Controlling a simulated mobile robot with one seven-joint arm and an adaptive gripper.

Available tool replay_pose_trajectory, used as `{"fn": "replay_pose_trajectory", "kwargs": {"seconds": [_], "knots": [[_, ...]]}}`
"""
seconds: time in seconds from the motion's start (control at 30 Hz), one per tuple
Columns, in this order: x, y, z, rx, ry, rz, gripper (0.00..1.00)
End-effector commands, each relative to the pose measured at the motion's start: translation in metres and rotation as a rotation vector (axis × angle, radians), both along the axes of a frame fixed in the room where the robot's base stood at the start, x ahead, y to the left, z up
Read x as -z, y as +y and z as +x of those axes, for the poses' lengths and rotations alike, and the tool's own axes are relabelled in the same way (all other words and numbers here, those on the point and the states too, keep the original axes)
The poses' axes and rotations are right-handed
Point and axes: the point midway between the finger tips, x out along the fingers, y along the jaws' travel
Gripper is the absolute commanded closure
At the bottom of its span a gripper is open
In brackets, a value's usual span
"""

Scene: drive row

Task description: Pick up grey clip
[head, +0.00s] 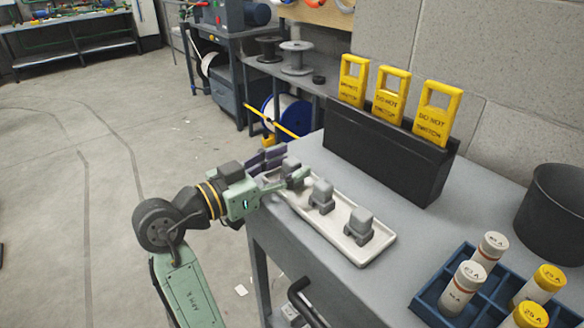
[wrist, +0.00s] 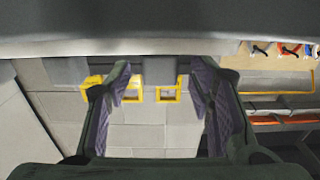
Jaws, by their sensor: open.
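Several small grey clips stand in a row in a shallow white tray (head: 349,257) on the bench: a near clip (head: 360,226), a middle clip (head: 321,196) and a far-left clip (head: 291,168), partly hidden by my gripper. My gripper (head: 286,170) is open at the far-left end of the tray, its fingers close beside the far-left clip. In the wrist view my gripper (wrist: 160,76) has its two purple-padded fingers well apart. A grey block (wrist: 160,68) shows between them, apparently that clip. I cannot tell whether either finger touches it.
A black holder (head: 385,150) with yellow tags (head: 437,112) stands behind the tray. A blue divided box (head: 430,297) with labelled cylinders is at the front right, with a dark round bin (head: 550,214) behind it. The bench (head: 290,240) edge runs along the tray's left.

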Motion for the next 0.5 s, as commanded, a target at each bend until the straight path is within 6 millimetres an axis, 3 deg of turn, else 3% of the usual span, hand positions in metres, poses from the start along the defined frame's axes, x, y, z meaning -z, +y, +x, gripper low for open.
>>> {"fn": "replay_pose_trajectory", "kwargs": {"seconds": [0.17, 0.5], "knots": [[0.0003, 0.0001, 0.0001, 0.0, 0.0, 0.0, 0.52], [0.0001, 0.0002, 0.0, 0.0, 0.0, 0.0, 0.74]]}}
